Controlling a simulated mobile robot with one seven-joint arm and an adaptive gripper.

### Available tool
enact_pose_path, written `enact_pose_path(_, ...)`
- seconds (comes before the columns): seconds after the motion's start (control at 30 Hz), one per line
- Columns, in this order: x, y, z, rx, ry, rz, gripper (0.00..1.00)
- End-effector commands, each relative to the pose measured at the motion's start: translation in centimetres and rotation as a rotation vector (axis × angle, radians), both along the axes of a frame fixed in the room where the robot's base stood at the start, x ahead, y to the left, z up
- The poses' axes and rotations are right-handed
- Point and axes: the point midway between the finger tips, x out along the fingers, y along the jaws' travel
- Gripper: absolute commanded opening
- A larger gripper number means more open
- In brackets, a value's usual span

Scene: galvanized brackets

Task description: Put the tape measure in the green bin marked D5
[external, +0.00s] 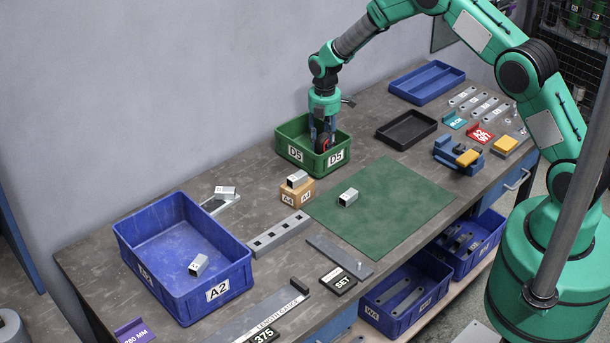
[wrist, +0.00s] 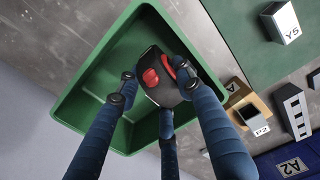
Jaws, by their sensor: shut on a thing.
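The green bin marked D5 (external: 296,153) stands on the bench near the wall. It also fills much of the wrist view (wrist: 72,103), its inside otherwise bare. My gripper (external: 323,137) points down into the bin's opening. The tape measure (wrist: 158,92), black with red parts, is between my three blue fingers, which are shut on it. In the external view the tape measure (external: 319,146) shows as a dark and red patch inside the bin's outline, partly hidden by the fingers. I cannot tell whether it touches the bin's floor.
A wooden block (external: 297,192) bearing a metal bracket stands close in front of the bin. A green mat (external: 390,215) with another bracket (external: 348,197) lies to the right. A black tray (external: 407,130) lies right of the bin, and a large blue bin A2 (external: 183,292) stands at left.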

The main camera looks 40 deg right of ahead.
Motion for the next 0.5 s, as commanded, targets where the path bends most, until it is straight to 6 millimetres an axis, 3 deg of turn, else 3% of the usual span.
enact_pose_path(0.27,0.0,0.0,-0.1,0.000,0.000,0.000,0.01)
enact_pose_path(0.5,0.0,0.0,-2.4,0.000,0.001,0.000,0.01)
